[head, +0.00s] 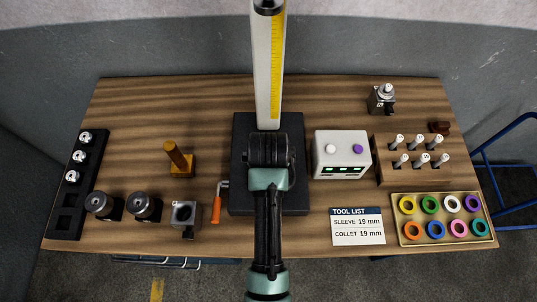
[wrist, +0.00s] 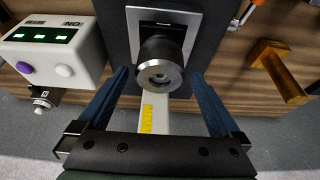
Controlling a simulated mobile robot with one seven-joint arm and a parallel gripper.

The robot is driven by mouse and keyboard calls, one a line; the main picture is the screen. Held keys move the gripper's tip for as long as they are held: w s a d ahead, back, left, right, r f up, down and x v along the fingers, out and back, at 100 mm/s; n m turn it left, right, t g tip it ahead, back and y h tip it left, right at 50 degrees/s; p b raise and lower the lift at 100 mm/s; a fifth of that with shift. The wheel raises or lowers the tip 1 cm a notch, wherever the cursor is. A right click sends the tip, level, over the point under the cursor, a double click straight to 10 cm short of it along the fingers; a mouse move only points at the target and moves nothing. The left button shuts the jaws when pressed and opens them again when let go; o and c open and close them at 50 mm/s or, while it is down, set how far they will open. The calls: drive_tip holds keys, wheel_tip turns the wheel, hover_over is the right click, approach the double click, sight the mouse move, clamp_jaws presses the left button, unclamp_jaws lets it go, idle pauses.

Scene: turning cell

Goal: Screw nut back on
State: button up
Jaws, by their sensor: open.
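In the wrist view a round piece, which looks like the nut (wrist: 162,76), has a dark side, a bright silver rim and a hole in its face. My gripper (wrist: 158,76) is open, with one blue finger on each side of the nut and visible gaps between. I cannot tell how far the nut is seated or threaded. In the head view my gripper (head: 268,150) is over the base plate and hides the nut.
A white column (head: 268,70) with a yellow scale rises behind my gripper. A white button box (head: 342,154) stands close on the right, an orange-handled wrench (head: 216,208) on the left. Two dark round holders (head: 102,205) and a square block (head: 185,215) stand front left.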

drive_tip(key=shift+x, duration=1)
drive_tip(key=c, duration=1.4)
drive_tip(key=shift+r+m+h+p, duration=0.15)
drive_tip(key=shift+m+h+p, duration=0.3)
drive_tip(key=shift+m, duration=0.65)
drive_tip(key=m, duration=0.2)
drive_tip(key=m+h, duration=0.1)
drive_tip(key=m, duration=0.1)
drive_tip(key=shift+h, duration=0.25)
drive_tip(key=m+g+h, duration=0.1)
drive_tip(key=m, duration=0.2)
